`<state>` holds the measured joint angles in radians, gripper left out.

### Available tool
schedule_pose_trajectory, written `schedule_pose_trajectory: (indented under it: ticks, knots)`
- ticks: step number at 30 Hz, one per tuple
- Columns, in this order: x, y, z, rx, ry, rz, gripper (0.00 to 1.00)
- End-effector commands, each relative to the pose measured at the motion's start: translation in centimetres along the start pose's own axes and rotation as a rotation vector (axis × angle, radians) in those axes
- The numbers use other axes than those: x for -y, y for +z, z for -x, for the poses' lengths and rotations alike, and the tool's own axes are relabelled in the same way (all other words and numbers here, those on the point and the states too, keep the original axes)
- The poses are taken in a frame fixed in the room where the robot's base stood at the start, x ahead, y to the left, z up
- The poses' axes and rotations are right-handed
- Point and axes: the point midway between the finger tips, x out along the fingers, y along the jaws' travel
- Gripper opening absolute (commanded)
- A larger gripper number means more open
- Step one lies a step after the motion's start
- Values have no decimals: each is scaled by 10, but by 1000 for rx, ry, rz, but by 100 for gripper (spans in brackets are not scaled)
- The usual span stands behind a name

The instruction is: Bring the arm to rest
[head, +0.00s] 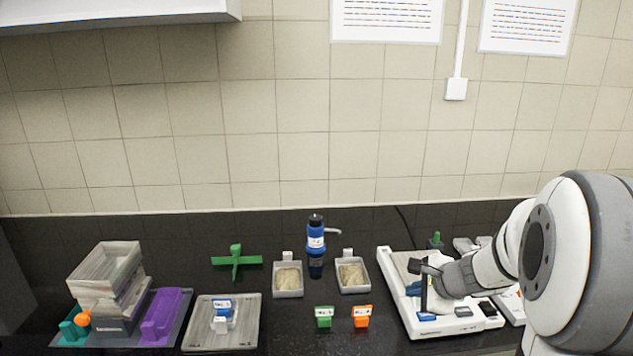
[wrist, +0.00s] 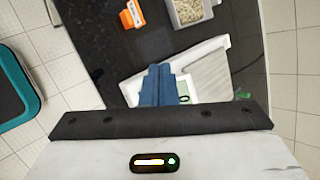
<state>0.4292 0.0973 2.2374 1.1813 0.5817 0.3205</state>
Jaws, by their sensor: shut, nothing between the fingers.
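My gripper (head: 424,298) is at the right of the head view, pointing down over a white bench device (head: 397,300). In the wrist view its two blue fingers (wrist: 159,72) lie together, shut with nothing between them. The white device also shows beyond the fingers in the wrist view (wrist: 214,45), with part of a small display beside them. I cannot tell whether the fingertips touch the device. My arm hides part of the device's right side.
On the dark bench stand two sample trays (head: 288,281), a blue bottle (head: 316,240), a green cross-shaped piece (head: 236,262), a green block (head: 324,317) and an orange block (head: 362,316). A grey box stack (head: 106,280) and purple holder (head: 164,316) are at left.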

Motion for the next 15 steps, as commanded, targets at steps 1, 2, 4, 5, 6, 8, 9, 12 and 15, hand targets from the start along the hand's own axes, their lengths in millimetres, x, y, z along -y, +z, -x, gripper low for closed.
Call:
schedule_pose_trajectory:
  ticks: [1, 2, 4, 5, 6, 8, 9, 12, 15]
  knots:
    - [-11, 30, 12, 27, 39, 157, 0]
    - [-20, 45, 19, 42, 68, 253, 0]
    - [-44, 75, 36, 71, 137, 484, 0]
    - [-55, 85, 44, 82, 168, 579, 0]
    - [-70, 97, 55, 94, 208, 708, 0]
    - [-92, 109, 71, 106, 269, 896, 0]
    - [-106, 115, 82, 110, 309, 1017, 0]
    - [-136, 119, 107, 107, 404, 1289, 0]
    - [-156, 115, 126, 92, 484, 1495, 0]
